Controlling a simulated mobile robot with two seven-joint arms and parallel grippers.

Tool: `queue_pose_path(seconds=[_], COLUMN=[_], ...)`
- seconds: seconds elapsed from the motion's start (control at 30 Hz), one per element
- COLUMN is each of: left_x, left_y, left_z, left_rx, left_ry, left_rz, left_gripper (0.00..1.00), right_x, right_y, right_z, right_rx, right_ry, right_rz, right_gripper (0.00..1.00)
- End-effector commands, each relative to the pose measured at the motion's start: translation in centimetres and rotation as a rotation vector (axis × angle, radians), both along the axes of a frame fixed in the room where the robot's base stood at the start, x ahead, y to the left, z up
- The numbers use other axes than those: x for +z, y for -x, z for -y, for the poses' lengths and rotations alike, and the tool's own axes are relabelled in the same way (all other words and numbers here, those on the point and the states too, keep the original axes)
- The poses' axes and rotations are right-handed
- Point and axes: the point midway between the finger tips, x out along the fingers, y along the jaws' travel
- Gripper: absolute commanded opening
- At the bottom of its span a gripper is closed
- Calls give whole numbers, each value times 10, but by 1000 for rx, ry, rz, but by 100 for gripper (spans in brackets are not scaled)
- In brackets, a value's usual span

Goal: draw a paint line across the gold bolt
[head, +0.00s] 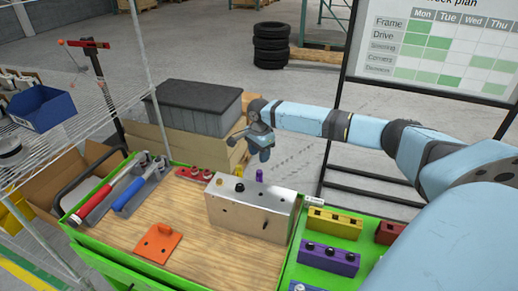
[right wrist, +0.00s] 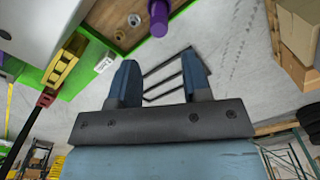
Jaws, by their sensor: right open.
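The chassis block (head: 250,215) is a pale metal box standing on the wooden table top. A small gold bolt head (head: 220,182) shows on its top at the left. A black knob (head: 240,187) sits to its right. A purple cylinder (head: 259,175) stands upright at the block's far edge; it also shows in the right wrist view (right wrist: 158,18). Whether it is a paint marker I cannot tell. My right gripper (head: 263,152) hangs beyond the block, apart from the cylinder. In the right wrist view its fingers (right wrist: 160,78) are spread and empty. My left gripper is out of view.
An orange bracket (head: 158,243) lies on the table front. A grey tray (head: 150,190) with red and blue tools is at left. Yellow (head: 335,223) and purple (head: 328,258) hole blocks stand on the green right section. A black-lidded bin (head: 195,110) stands behind the table.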

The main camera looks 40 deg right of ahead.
Motion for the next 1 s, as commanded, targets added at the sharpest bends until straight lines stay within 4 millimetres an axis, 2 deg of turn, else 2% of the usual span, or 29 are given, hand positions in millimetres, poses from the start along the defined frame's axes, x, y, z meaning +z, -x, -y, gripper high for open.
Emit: queue_pose_path(seconds=[0.27,0.67,0.73,0.8,1.0], left_x=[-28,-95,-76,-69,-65], left_y=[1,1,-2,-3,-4], left_z=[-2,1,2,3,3], left_rx=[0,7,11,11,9], left_ry=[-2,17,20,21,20], left_rz=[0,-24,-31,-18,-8], left_gripper=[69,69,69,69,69], right_x=[-21,-70,-68,-77,-96], right_y=[0,0,1,1,0], right_z=[0,0,0,-1,-1], right_rx=[0,1,0,0,0], right_ry=[0,1,-1,-1,-1], right_rz=[1,1,-4,-3,-1], right_gripper=[44,44,44,44,44])
